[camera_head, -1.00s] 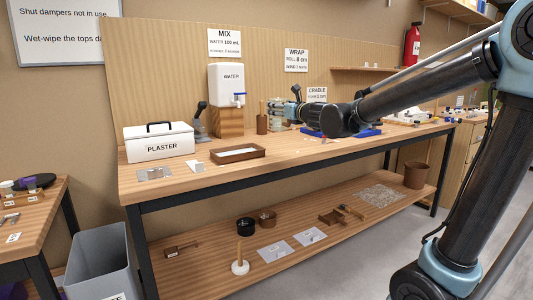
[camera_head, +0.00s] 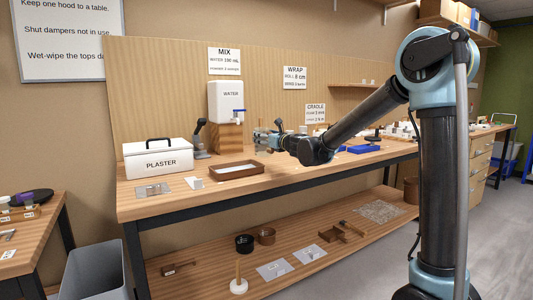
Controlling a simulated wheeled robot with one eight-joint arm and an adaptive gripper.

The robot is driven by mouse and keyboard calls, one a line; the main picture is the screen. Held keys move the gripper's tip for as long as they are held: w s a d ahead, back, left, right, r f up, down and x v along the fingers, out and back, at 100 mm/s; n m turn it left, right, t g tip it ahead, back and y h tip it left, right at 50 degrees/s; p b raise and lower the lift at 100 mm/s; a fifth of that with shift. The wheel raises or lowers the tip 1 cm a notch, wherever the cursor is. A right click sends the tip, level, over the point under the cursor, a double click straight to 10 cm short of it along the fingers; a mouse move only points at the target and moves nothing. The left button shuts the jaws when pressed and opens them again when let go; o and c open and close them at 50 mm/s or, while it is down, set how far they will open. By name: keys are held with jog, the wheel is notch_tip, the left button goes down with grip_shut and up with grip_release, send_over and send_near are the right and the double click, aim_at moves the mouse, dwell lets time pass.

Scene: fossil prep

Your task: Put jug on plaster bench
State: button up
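The plaster bench (camera_head: 290,169) is the long wooden bench with black legs and a lower shelf. My gripper (camera_head: 262,139) is small and far off, low over the back of the bench top, just right of the water container's wooden stand. Pale, greyish shapes show at its fingers, but I cannot make out whether they are a jug. I cannot tell whether the gripper is open or shut. No jug can be clearly made out elsewhere in view.
A white plaster box (camera_head: 157,158), a wooden tray (camera_head: 237,170) and a water container (camera_head: 226,102) stand on the bench's left half. Blue items (camera_head: 362,149) lie right of my wrist. A grey bin (camera_head: 95,270) stands at lower left.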

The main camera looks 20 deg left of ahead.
aim_at(265, 147)
jog(key=shift+f, duration=2.45)
jog(key=o, duration=1.5)
jog(key=shift+d, duration=0.1)
jog(key=v, duration=1.2)
